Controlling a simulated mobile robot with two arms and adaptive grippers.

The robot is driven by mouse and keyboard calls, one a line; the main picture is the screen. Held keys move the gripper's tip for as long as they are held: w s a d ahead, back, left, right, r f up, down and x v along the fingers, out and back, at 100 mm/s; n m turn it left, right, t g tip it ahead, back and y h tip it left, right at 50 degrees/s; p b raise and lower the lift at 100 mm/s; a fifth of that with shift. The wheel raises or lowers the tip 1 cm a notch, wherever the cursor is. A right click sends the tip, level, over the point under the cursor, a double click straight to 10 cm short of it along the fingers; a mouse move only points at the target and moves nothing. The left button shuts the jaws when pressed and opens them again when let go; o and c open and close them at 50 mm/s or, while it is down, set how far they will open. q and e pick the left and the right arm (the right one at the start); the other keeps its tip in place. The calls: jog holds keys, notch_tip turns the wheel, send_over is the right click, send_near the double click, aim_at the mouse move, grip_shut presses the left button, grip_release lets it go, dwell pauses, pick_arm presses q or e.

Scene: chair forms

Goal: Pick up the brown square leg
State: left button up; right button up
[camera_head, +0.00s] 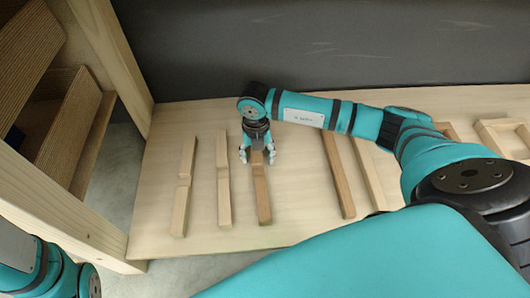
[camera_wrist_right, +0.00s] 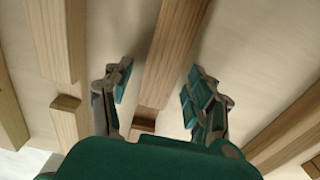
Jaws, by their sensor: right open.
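Two darker brown bars lie on the table; one brown leg (camera_head: 263,205), with a stepped part near its upper end, is under my right gripper (camera_head: 258,155). My right gripper points down at that end, its fingers on either side of the leg. In the right wrist view the same leg (camera_wrist_right: 173,48) runs between the fingers of the open gripper (camera_wrist_right: 158,92). A gap shows on both sides of the leg there. The leg's far end in the head view is partly hidden by my gripper. My left gripper is outside the view.
Two lighter legs (camera_head: 183,190) (camera_head: 223,185) lie to the left. Another brown bar (camera_head: 338,175) and a pale bar (camera_head: 368,172) lie to the right. A wooden shelf (camera_head: 75,120) stands at the left. Bare table (camera_head: 300,215) lies between the brown bars.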

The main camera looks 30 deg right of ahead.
jog(key=shift+a+f, duration=0.1)
jog(key=shift+c, duration=0.6)
grip_shut()
jog(key=shift+r, duration=0.2)
